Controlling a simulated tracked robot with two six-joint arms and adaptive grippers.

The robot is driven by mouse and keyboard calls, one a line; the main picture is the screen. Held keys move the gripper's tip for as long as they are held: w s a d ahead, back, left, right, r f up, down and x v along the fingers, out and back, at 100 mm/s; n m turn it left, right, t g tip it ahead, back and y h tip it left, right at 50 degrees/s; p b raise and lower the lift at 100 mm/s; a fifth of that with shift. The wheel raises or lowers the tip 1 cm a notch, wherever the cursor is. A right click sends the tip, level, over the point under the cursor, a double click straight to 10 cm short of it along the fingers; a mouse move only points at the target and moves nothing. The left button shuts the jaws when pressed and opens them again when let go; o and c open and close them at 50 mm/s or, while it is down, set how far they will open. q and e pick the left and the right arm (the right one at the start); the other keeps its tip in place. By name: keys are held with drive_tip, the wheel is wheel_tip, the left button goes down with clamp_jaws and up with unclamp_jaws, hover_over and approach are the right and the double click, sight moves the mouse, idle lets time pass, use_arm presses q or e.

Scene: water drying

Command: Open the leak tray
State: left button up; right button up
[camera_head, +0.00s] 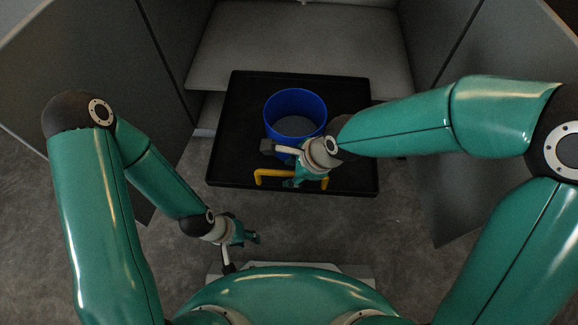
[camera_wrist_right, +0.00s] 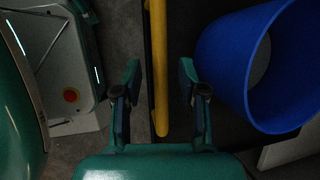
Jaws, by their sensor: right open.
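The leak tray (camera_head: 235,150) is a black, flat, rimmed tray between the cabinet's side panels. A yellow handle (camera_head: 268,173) is on its near edge. A blue bucket (camera_head: 296,107) stands on the tray. My right gripper (camera_head: 305,181) is over the near edge at the handle. In the right wrist view, my right gripper (camera_wrist_right: 160,72) is open, with the yellow handle (camera_wrist_right: 159,45) running between its fingers; I cannot tell whether they touch it. My left gripper (camera_head: 252,238) is low in front of the tray, away from it; its fingers are too small to judge.
Grey panels (camera_head: 93,68) and (camera_head: 510,110) stand at an angle on both sides. A grey shelf (camera_head: 300,45) lies behind the tray. The grey floor (camera_head: 370,225) in front of the tray is clear except for my own body.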

drive_tip(key=v, duration=1.1)
drive_tip(key=shift+d+r, duration=0.2)
drive_tip(key=shift+r, duration=0.15)
